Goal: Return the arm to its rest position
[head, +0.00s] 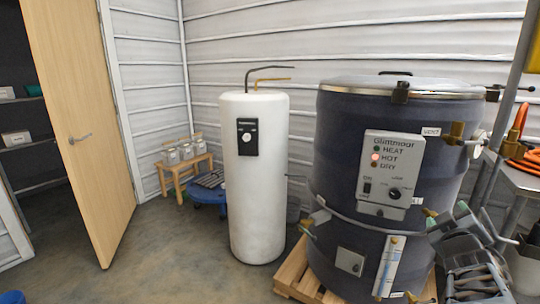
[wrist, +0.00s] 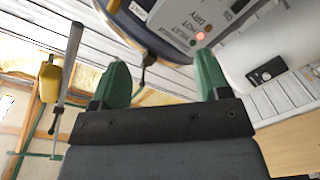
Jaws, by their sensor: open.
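My arm shows at the lower right of the head view, folded beside the dark hopper drum (head: 335,150). Its gripper (head: 446,217) is up against the drum's right side in the picture; whether it touches cannot be told. In the wrist view, the two green fingers of my gripper (wrist: 162,78) stand wide apart with nothing between them. Beyond them, the drum's control panel (wrist: 185,20) shows tilted at the top.
A white cylinder tank (head: 258,190) stands left of the drum. The drum rests on a wooden pallet (head: 297,275). A metal table (head: 522,182) with an orange hose (head: 522,155) is at right. A wooden door (head: 85,120) stands open at left. The floor (head: 180,250) before it is clear.

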